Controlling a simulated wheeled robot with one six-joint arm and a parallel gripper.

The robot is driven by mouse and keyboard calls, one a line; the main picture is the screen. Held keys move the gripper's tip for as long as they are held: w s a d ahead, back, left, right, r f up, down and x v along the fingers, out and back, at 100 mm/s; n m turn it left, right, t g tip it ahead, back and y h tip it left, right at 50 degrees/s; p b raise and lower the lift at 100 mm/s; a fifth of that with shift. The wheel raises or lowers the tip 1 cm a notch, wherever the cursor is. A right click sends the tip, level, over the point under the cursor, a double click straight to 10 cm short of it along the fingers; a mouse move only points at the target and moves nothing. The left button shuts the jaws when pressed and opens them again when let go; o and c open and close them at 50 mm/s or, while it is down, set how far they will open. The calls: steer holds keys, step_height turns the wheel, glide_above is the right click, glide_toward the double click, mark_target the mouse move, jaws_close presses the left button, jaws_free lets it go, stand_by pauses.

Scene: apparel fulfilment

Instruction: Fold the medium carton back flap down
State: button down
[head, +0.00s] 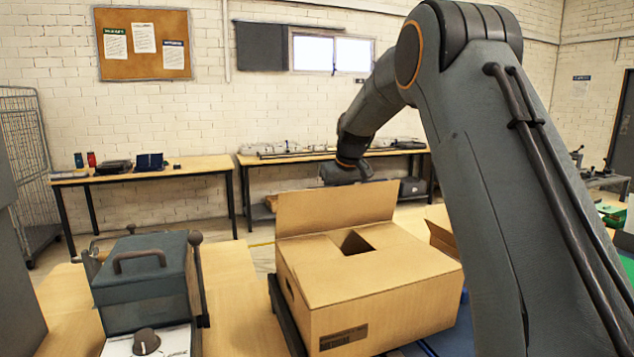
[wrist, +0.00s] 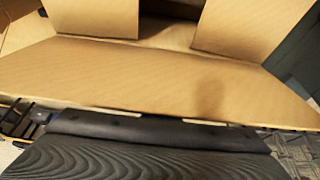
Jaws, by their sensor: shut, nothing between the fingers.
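The medium carton (head: 385,315) is brown cardboard, standing in the centre of the head view. Its back flap (head: 335,207) stands up, roughly upright. The other top flaps (head: 365,275) lie folded inward, with a small dark opening left near the back. My gripper (head: 345,176) is shut and empty, at the far side of the back flap by its top edge; the flap hides its tips in the head view. In the wrist view the back flap (wrist: 165,80) spans the picture just beyond my gripper (wrist: 160,120). I cannot tell whether they touch.
A grey case with a handle (head: 145,280) stands left of the carton. Another open carton (head: 440,235) is partly hidden behind my arm. Tables (head: 205,165) with small items line the back wall. A wire cage (head: 25,165) stands far left.

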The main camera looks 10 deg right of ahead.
steer(key=shift+s+d+f, duration=0.1)
steer(key=shift+s+d, duration=0.05)
steer(key=shift+s, duration=0.65)
steer(key=shift+s, duration=0.1)
steer(key=s, duration=0.3)
steer(key=s+d+p, duration=0.1)
steer(key=s, duration=0.2)
steer(key=shift+s+d+f, duration=0.1)
steer(key=shift+s+d, duration=0.05)
steer(key=shift+s, duration=0.1)
steer(key=shift+s+d+f+b, duration=0.15)
steer(key=shift+s+f, duration=0.15)
steer(key=shift+f, duration=0.2)
steer(key=shift+s+f+b, duration=0.2)
steer(key=shift+s+f, duration=0.1)
steer(key=shift+f, duration=0.2)
steer(key=shift+s+d+f+b, duration=0.15)
steer(key=shift+s+f, duration=0.15)
steer(key=shift+f, duration=0.2)
steer(key=shift+a+f, duration=0.15)
